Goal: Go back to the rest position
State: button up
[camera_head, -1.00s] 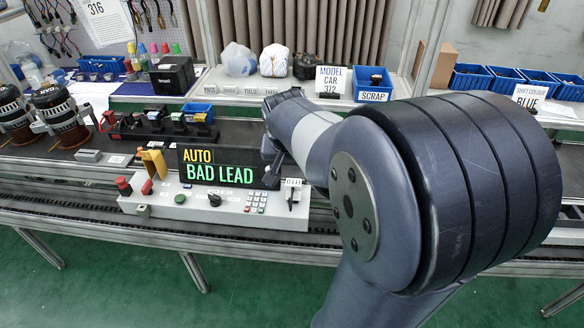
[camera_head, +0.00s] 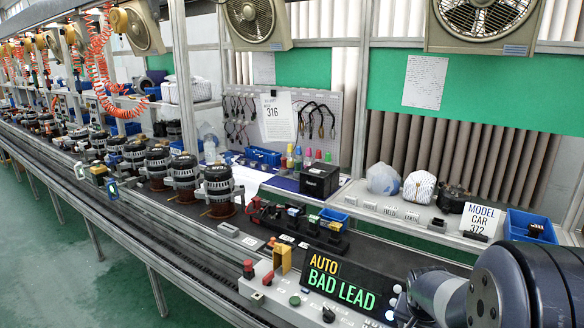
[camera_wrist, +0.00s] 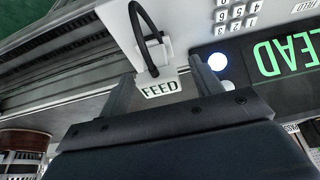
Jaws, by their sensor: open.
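My gripper (camera_wrist: 165,86) is open and empty in the wrist view. Its two fingers appear on either side of a white FEED label (camera_wrist: 160,88) on the test panel. A black curved lever or loop (camera_wrist: 150,45) stands just beyond the fingertips; I cannot tell the exact gap. In the head view my arm comes in at the lower right corner, and the gripper itself cannot be made out there. The test panel's display (camera_head: 338,286) reads AUTO BAD LEAD; part of it also shows in the wrist view (camera_wrist: 280,62).
Several alternators (camera_head: 219,188) stand along the conveyor to the left. A black lead fixture (camera_head: 290,222) is behind the panel. A blue bin (camera_head: 531,229) and a MODEL CAR card (camera_head: 480,221) stand on the right shelf. Orange coiled hoses (camera_head: 100,70) hang at upper left.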

jog(key=shift+r, duration=0.35)
jog(key=shift+f, duration=0.1)
